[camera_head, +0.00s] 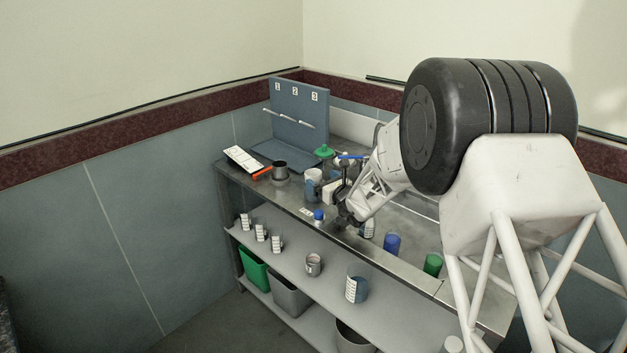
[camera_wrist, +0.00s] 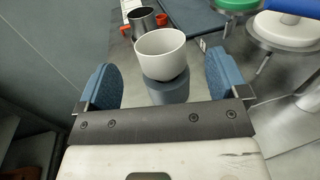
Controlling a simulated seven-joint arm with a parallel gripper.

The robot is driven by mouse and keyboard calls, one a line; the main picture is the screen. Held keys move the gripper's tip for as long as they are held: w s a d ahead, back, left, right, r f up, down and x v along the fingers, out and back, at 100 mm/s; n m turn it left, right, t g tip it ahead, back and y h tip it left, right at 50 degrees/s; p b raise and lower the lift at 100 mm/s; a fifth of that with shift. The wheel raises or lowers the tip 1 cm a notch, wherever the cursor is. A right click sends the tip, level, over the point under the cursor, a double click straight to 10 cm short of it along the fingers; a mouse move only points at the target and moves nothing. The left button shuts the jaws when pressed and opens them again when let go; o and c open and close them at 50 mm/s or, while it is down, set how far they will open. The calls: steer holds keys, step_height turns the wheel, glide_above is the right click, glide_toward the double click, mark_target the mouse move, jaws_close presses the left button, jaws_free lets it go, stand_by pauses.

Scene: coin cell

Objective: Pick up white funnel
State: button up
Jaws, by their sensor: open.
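The white funnel (camera_wrist: 160,52) looks like a plain white cup with a wide open rim in the wrist view. It sits upright on a blue-grey cylinder (camera_wrist: 170,92). In the head view the white funnel (camera_head: 314,174) shows small on the bench, just left of my arm. My gripper (camera_wrist: 160,72) is open, with one blue finger pad to the left of the funnel and one to the right. There are visible gaps on both sides, and neither pad appears to touch it. The funnel's lower end is hidden.
Beyond the funnel stand a grey metal cup (camera_wrist: 145,20) and orange pieces (camera_wrist: 126,30). A round metal stand (camera_wrist: 285,32) and a green-topped item (camera_wrist: 238,5) are at the right. A blue cup (camera_head: 392,244) and a green cup (camera_head: 433,264) stand near the bench's front edge.

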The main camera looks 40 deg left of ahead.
mark_target(318, 177)
steer(key=shift+w+a, duration=0.1)
steer(key=shift+a, duration=0.2)
steer(key=shift+f+x, duration=0.15)
steer(key=shift+x, duration=0.65)
steer(key=shift+f+x, duration=0.1)
steer(key=shift+x, duration=1.6)
steer(key=c, duration=1)
steer(key=shift+r, duration=0.1)
steer(key=shift+r, duration=5)
